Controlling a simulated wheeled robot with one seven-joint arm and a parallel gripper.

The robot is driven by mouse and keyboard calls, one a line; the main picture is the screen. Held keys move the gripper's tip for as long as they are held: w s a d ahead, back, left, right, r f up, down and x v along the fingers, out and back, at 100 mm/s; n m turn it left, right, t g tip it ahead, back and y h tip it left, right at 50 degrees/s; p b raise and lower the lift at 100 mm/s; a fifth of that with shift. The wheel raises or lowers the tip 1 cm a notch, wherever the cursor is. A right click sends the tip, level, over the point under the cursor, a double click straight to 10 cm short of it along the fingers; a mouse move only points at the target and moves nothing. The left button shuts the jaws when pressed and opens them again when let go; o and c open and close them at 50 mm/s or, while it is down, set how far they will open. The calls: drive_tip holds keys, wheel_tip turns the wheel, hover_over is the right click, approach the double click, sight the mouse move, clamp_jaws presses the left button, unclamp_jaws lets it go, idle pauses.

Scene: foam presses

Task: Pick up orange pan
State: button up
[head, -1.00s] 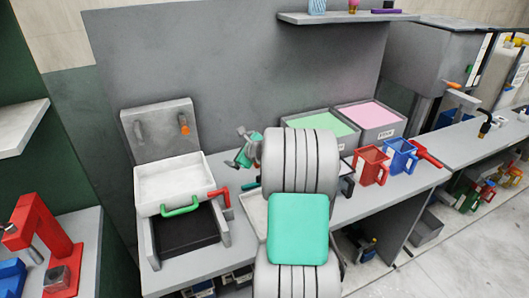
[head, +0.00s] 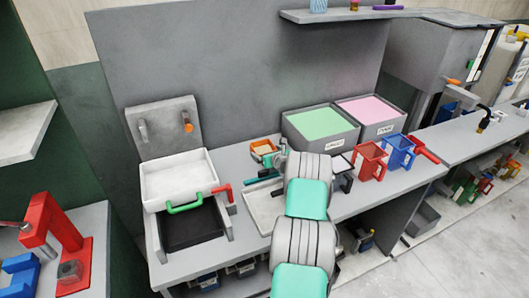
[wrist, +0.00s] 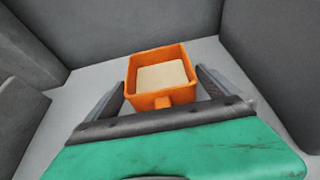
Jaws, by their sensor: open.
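The orange pan (wrist: 160,101) is a small square pan with a pale beige inside and a short handle stub facing my gripper. It sits on the grey bench against the back wall; in the head view the orange pan (head: 262,147) shows just left of my arm's end. My gripper (wrist: 160,76) is open, its two dark fingers spread to the left and right of the pan's near part. I cannot tell whether they touch it.
Right of the pan stands the grey bin with a green top (head: 320,122), then the pink-topped bin (head: 371,110). A press with a white tray (head: 179,178) is at left. A shallow light tray (head: 262,208) lies in front.

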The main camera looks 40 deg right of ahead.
drive_tip(key=shift+c, duration=0.2)
drive_tip(key=c, duration=1.1)
drive_tip(key=shift+c, duration=0.2)
drive_tip(key=shift+r, duration=0.2)
drive_tip(key=shift+r, duration=0.25)
wheel_tip(320, 180, up, 3)
drive_tip(key=shift+s+f+b, duration=0.1)
drive_tip(key=shift+b, duration=0.4)
drive_tip(key=s+a+r, duration=0.1)
drive_tip(key=r, duration=0.1)
drive_tip(key=s+r+b, duration=0.1)
drive_tip(key=s+r, duration=0.1)
drive_tip(key=s+a+r, duration=0.1)
drive_tip(key=shift+s+a+r+b, duration=0.3)
drive_tip(key=shift+s+r+b, duration=0.05)
drive_tip(key=shift+r, duration=0.05)
drive_tip(key=a+b+v, duration=0.1)
drive_tip(key=v, duration=0.8)
drive_tip(key=shift+w+a+b, duration=0.25)
drive_tip(key=shift+a+b, duration=0.05)
drive_tip(key=shift+a, duration=0.15)
